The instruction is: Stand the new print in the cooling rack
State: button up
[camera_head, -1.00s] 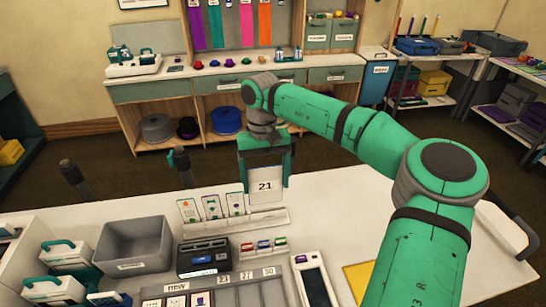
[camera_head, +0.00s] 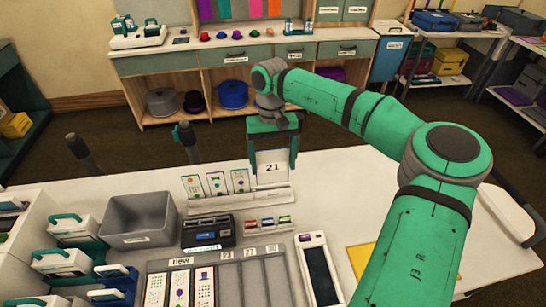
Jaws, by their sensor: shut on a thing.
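My gripper (camera_head: 272,160) is shut on a white print (camera_head: 271,166) marked "21" and holds it upright between its two fingers. The cooling rack appears to be the low white stand (camera_head: 265,201) on the bench. Three prints stand in its left part: a left one (camera_head: 193,187), a middle one (camera_head: 217,184) and a right one (camera_head: 240,181). The held print is to the right of these, over or just behind the rack's right part. I cannot tell whether its lower edge touches the rack.
A dark device (camera_head: 207,233), a grey bin (camera_head: 140,219) and a tablet-like device (camera_head: 318,272) surround the rack.

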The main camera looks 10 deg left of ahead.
aim_at(272, 154)
jog(key=shift+f, duration=0.45)
jog(key=shift+s+f, duration=0.1)
jog(key=shift+f, duration=0.35)
dwell(0.8)
jog(key=shift+f, duration=2.2)
jog(key=shift+f, duration=0.1)
jog(key=o, duration=0.7)
jog(key=shift+o, duration=0.2)
jog(key=r, duration=0.3)
jog(key=w+r, duration=0.1)
jog(key=r, duration=0.6)
jog(key=shift+w+a+r, duration=0.25)
jog(key=shift+a+r, duration=0.05)
jog(key=shift+r, duration=0.1)
